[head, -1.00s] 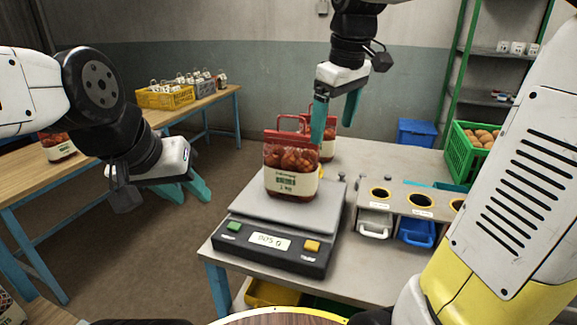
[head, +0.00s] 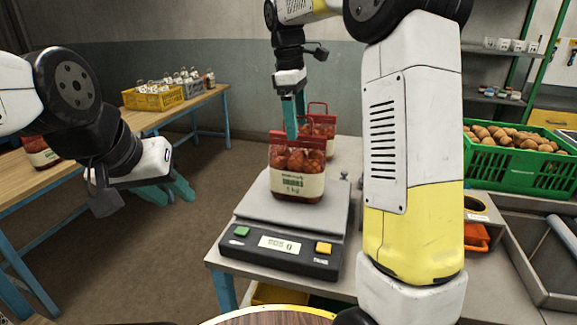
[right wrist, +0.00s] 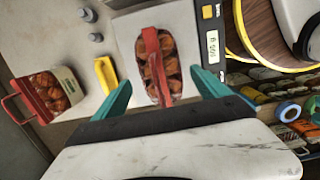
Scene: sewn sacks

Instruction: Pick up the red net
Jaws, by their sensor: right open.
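A red net of brownish produce (head: 297,180) with a pale "1 kg" label stands upright on the scale (head: 260,225). In the right wrist view the net (right wrist: 157,80) lies between the spread teal fingers (right wrist: 163,92), with a gap on each side. A second red net (head: 325,124) with a looped handle stands just behind. My left gripper (head: 168,192) is open and empty, left of the scale, over the floor.
A green crate of brown produce (head: 515,150) stands at the right. Another red net (head: 40,152) lies on the left wooden table, partly behind my left arm. A yellow crate (head: 153,97) with small items stands at that table's far end.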

